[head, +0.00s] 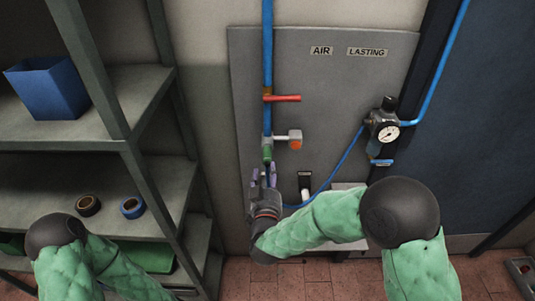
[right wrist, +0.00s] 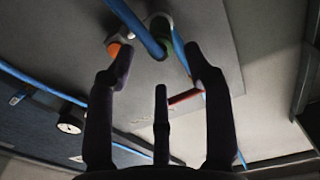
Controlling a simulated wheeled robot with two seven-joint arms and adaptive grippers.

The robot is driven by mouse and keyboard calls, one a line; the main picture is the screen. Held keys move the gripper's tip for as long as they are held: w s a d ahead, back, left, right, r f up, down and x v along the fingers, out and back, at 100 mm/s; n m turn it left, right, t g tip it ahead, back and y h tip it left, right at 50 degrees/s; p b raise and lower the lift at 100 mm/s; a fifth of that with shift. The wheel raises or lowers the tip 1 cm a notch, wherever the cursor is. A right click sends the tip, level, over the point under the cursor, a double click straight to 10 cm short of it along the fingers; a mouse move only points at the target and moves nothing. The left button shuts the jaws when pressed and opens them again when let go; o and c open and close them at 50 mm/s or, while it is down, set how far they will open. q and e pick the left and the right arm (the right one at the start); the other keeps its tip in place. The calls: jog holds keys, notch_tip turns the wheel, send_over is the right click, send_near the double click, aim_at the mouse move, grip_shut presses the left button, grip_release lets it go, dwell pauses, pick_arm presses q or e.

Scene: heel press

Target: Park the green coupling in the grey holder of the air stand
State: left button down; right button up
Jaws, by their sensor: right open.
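The green coupling (head: 267,153) sits at the lower end of the vertical blue pipe, just under a grey fitting with an orange end (head: 295,144). In the right wrist view, green shows (right wrist: 166,46) behind the blue hose. My right gripper (head: 263,178) is open just below the coupling, its fingers pointing up towards it. In the right wrist view its spread fingers (right wrist: 160,75) have nothing between them; the coupling appears beyond the tips. I cannot clearly identify the grey holder; a small black-topped white piece (head: 305,186) is right of the gripper. My left gripper is out of view.
A red lever (head: 281,98) crosses the pipe above. A blue hose (head: 342,168) runs from the gauge regulator (head: 384,132) down towards my right gripper. A shelf rack (head: 150,95) with a blue bin (head: 48,88) and tape rolls (head: 131,207) stands at left.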

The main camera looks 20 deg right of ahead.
aim_at(267, 163)
jog(key=shift+b+x, duration=0.85)
jog(key=shift+x, duration=3.7)
jog(key=shift+f, duration=0.1)
grip_shut()
jog(key=shift+s, duration=0.15)
jog(key=shift+v, duration=2.9)
jog(key=shift+s+a, duration=0.1)
jog(key=shift+s, duration=0.1)
